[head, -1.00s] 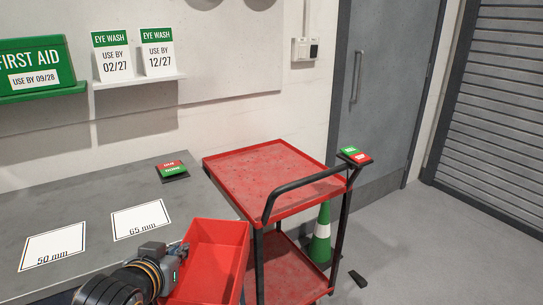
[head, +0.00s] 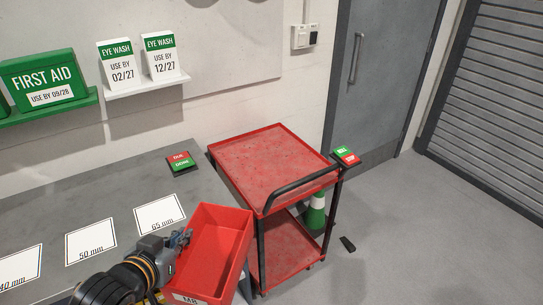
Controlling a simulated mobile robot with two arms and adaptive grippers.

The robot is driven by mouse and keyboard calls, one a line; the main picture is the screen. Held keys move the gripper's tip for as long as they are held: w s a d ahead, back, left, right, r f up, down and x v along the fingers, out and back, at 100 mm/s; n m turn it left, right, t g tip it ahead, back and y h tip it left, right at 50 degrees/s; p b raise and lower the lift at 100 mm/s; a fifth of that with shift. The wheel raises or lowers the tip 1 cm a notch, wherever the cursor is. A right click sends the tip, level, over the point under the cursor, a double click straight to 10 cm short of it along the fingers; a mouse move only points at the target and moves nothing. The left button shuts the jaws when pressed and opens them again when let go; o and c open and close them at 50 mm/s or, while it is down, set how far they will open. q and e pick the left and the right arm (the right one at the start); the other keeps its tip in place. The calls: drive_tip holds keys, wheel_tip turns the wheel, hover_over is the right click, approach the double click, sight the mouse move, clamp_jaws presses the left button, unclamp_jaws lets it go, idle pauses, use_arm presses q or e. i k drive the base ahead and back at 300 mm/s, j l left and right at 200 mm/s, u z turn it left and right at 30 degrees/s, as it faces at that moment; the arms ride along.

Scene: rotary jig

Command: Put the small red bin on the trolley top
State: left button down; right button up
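The small red bin (head: 222,245) is in the lower middle of the head view, tilted, with a partly visible label on its near end. My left gripper (head: 184,238) is at the bin's left wall and appears shut on its rim; the fingertips are small in the picture. The red trolley top (head: 272,160) is a shallow tray, bare, beyond the bin and to its right. The bin appears in front of the trolley, at the right end of the grey bench. My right gripper is not in view.
The trolley's black handle (head: 300,187) rises at its near right edge. A red and green block (head: 345,156) sits at the trolley's right corner. The bench (head: 110,197) carries white size cards. Floor at right is mostly clear.

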sight(269, 169)
drive_tip(key=i+l, duration=0.15)
drive_tip(key=i, duration=0.35)
drive_tip(key=i+l, duration=0.15)
drive_tip(key=i, duration=0.3)
drive_tip(key=i+l, duration=0.15)
drive_tip(key=i, duration=0.35)
